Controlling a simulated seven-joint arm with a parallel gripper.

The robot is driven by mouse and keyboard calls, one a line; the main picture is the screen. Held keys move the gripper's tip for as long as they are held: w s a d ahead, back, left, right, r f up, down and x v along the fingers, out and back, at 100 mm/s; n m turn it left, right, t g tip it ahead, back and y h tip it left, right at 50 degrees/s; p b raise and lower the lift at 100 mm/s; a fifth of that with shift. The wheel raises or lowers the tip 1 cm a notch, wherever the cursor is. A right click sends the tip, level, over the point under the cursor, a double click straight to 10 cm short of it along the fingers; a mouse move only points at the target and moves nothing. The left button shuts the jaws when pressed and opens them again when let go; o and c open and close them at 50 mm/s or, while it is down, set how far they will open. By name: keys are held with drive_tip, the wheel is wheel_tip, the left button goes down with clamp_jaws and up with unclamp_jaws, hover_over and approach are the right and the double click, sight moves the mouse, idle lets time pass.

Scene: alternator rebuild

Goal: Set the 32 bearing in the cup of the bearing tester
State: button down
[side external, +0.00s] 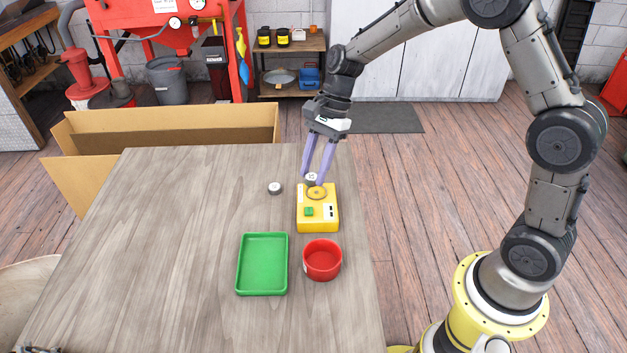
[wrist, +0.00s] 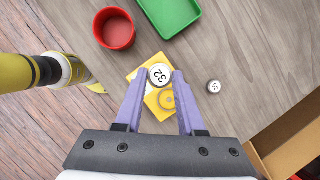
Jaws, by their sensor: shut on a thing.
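The 32 bearing (side external: 311,177) is a small disc with a white face; its "32" reads clearly in the wrist view (wrist: 160,74). My gripper (side external: 313,180) is shut on it, with the purple fingers (wrist: 159,78) on either side. The bearing tester (side external: 304,223) is a yellow box, also partly visible in the wrist view (wrist: 150,101). Its round cup (side external: 317,192) shows just beside the held bearing in both views, and I see no bearing in it (wrist: 166,99). The bearing appears above the tester's far end; its exact height is unclear.
A second bearing (side external: 275,188) lies left of the tester, its number too small to read. A green tray (side external: 239,268) and a red bowl (side external: 322,273) stand nearer the front. The table (side external: 165,220) is clear on the left. An open cardboard box (side external: 170,125) stands beyond its far edge.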

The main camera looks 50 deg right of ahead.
hover_over(315, 193)
wheel_tip(315, 193, down, 2)
drive_tip(key=shift+m, duration=0.4)
drive_tip(key=shift+d+f, duration=0.2)
drive_tip(key=shift+f, duration=0.7)
drive_tip(key=shift+d+f, duration=0.25)
drive_tip(key=shift+f, duration=0.6)
drive_tip(key=shift+d+f, duration=0.2)
drive_tip(key=shift+f, duration=0.7)
drive_tip(key=shift+f, duration=0.35)
drive_tip(key=shift+f, duration=0.35)
drive_tip(key=shift+f, duration=0.4)
drive_tip(key=shift+c, duration=2.2)
unclamp_jaws()
